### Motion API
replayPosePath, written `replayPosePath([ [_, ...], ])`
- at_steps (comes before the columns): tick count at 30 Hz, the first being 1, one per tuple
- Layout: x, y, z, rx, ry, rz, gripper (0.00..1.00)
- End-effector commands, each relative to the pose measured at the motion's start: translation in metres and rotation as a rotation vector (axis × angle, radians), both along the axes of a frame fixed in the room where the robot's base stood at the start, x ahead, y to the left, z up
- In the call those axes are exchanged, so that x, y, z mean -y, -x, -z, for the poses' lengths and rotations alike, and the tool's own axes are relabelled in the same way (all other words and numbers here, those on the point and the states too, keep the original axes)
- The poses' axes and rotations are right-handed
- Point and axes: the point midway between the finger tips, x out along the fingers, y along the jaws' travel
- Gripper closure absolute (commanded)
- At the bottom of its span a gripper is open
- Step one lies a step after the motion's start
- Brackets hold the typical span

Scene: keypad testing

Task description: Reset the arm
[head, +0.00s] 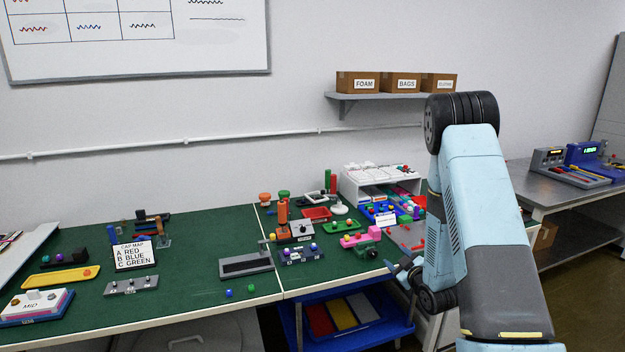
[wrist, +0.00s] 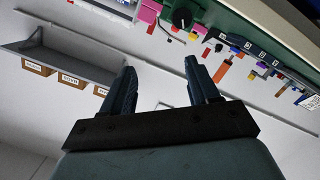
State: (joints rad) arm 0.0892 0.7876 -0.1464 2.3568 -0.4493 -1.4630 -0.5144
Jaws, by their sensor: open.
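My arm rises at the right of the head view and bends over at the top, and its lower end hangs beside the right part of the green table (head: 190,290). My gripper (head: 400,273) is at that end, near the table's front edge, partly hidden by my own arm. In the wrist view my gripper (wrist: 160,85) shows two dark fingers wide apart, with nothing between them but the distant wall. It is open and empty.
Blue shelving (head: 292,322) stands below. Boxes sit on a wall shelf (head: 350,97). A metal side table (head: 545,190) is at right.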

Motion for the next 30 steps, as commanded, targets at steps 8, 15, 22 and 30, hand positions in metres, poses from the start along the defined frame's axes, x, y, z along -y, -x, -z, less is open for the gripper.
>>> replayPosePath([
  [8,0.003,-0.008,-0.063,-0.114,0.003,0.080,0.40],
  [15,0.007,0.001,-0.114,-0.215,-0.014,0.158,0.40],
  [22,0.007,0.023,-0.160,-0.313,-0.049,0.236,0.40],
  [30,0.006,0.065,-0.211,-0.427,-0.105,0.325,0.40],
])
